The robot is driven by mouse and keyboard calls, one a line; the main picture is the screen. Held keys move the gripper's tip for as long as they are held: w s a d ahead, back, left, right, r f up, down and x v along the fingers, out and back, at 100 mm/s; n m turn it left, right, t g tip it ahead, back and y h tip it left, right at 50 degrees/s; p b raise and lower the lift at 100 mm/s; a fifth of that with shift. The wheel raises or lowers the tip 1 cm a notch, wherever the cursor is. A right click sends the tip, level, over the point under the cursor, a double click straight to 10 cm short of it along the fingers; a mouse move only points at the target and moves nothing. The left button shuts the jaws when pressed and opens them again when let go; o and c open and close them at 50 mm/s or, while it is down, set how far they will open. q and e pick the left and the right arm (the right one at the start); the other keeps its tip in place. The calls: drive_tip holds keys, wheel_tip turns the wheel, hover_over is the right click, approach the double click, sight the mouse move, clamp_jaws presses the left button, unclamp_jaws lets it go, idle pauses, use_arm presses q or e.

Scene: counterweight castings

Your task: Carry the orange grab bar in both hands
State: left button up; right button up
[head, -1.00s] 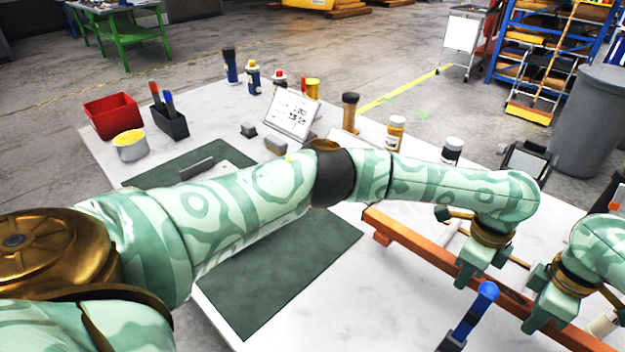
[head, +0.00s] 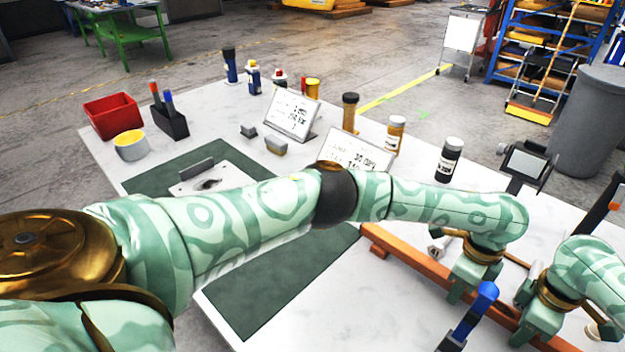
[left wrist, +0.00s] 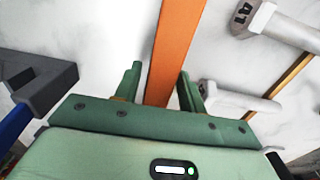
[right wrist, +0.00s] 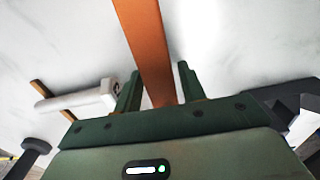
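The orange grab bar (head: 407,258) lies slantwise low over the white bench at the right, with an orange block under its far left end. My left gripper (head: 464,290) straddles the bar. In the left wrist view its fingers (left wrist: 159,85) stand open on both sides of the bar (left wrist: 175,45), with a gap showing. My right gripper (head: 533,328) straddles the bar further right. In the right wrist view its fingers (right wrist: 160,82) are open around the bar (right wrist: 145,40), also with a gap. The bar's right end is partly hidden by my arm.
A blue-handled dark device (head: 470,318) stands in front of the bar. White cylinders (left wrist: 240,100) and a thin ochre rod lie behind it. A dark green mat (head: 270,285), signs (head: 352,160), bottles (head: 449,160) and a dark screen stand (head: 525,163) occupy the bench.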

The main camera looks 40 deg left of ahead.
use_arm(q)
drive_tip(key=shift+o, duration=0.2)
drive_tip(key=shift+a+r, duration=0.1)
use_arm(e)
drive_tip(key=shift+o, duration=0.2)
drive_tip(key=shift+r, duration=0.3)
use_arm(q)
wheel_tip(320, 180, up, 12)
drive_tip(key=shift+w, duration=0.25)
use_arm(e)
wheel_tip(320, 180, up, 12)
drive_tip(key=shift+w+f, duration=0.15)
drive_tip(key=shift+f, duration=0.1)
